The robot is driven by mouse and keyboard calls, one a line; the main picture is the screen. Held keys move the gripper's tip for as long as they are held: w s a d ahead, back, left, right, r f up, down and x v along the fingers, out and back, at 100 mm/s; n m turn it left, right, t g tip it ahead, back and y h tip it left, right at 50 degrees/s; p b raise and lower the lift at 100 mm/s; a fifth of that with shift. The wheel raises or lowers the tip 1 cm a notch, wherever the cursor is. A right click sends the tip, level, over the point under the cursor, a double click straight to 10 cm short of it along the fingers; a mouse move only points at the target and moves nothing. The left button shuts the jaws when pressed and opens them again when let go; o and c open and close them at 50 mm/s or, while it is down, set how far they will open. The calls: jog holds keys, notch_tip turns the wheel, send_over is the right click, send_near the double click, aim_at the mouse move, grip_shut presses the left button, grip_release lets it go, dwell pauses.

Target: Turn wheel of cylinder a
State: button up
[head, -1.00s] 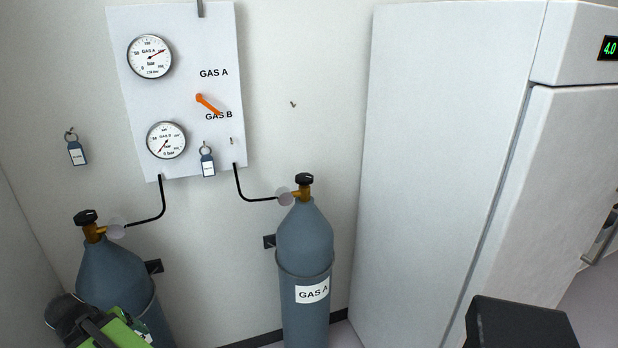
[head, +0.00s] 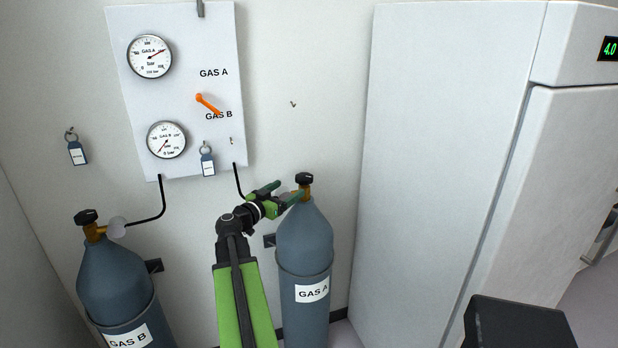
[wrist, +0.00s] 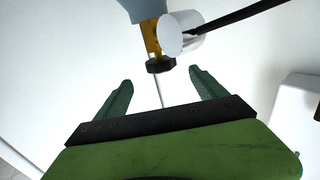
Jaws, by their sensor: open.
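Gas cylinder A (head: 305,243) is blue-grey, labelled GAS A, and stands upright against the wall. Its black wheel (head: 304,178) sits on top of a brass valve. My gripper (head: 284,192) is open and empty, just left of the valve, with green fingers pointing toward it. In the wrist view the black wheel (wrist: 160,64) appears between and slightly beyond the two fingertips (wrist: 160,79), apart from both. The brass valve stem (wrist: 151,40) and a round pale regulator (wrist: 180,34) show above it. In the head view my gripper hides the regulator and part of the hose.
Cylinder B (head: 118,285) stands at the left with its own black wheel (head: 87,216). A wall panel (head: 190,50) holds two gauges and an orange lever (head: 206,103). A white cabinet (head: 440,150) stands at the right. Black hoses (head: 163,200) run from the panel.

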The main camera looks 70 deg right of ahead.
aim_at(309, 175)
jog(key=x, duration=1.3)
